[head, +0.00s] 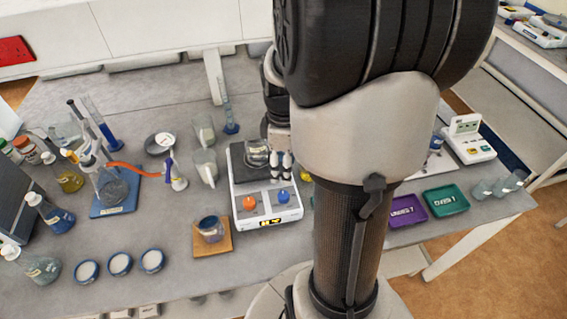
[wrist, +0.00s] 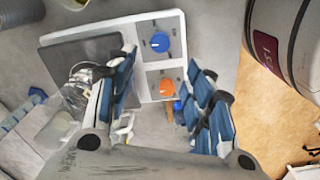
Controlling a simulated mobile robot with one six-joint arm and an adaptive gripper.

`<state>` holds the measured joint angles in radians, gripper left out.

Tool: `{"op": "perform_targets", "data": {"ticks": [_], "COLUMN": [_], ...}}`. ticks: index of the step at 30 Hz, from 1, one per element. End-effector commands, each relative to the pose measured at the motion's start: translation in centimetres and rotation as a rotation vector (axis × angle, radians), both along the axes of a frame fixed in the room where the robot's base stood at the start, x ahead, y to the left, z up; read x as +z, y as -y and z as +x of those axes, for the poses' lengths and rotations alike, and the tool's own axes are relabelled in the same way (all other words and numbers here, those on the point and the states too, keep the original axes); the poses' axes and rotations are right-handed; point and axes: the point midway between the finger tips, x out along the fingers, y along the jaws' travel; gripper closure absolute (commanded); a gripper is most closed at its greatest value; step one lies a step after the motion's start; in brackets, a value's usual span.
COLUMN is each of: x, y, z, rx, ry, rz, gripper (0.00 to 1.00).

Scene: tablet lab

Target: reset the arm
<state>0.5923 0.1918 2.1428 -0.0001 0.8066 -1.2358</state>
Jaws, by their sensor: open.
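My gripper (head: 281,172) is over the right side of a white device with a dark plate (head: 237,192), between the plate and my arm. The device has an orange knob, a blue knob and a small lit display. In the wrist view my gripper (wrist: 166,88) has its blue-padded fingers spread apart with nothing held between them. The device's knob panel (wrist: 151,68) shows beyond and between the fingers. A clear glass vessel (head: 256,152) stands on the dark plate; it also shows beside the left finger in the wrist view (wrist: 76,92). My arm hides part of the bench.
A wooden coaster with a blue-rimmed cup (head: 210,229) is in front of the device. Beakers (head: 205,165) and flasks (head: 110,185) crowd the left. Purple (head: 407,211) and green (head: 445,200) trays and a white instrument (head: 466,140) are at the right.

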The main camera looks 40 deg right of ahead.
Motion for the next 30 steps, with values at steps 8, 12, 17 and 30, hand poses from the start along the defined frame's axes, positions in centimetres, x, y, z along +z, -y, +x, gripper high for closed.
{"op": "perform_targets", "data": {"ticks": [8, 12, 17, 30], "x": [0.0, 0.1, 2.3, 9.8], "y": [0.0, -0.2, -2.7, -17.4], "z": [0.0, 0.0, 0.2, -6.1], "rx": [0.0, -0.002, -0.059, -0.482], "ry": [0.0, 0.002, 0.044, 0.328], "rz": [0.0, -0.001, -0.024, 0.039], "gripper": [0.52, 0.52, 0.52, 0.52]}}
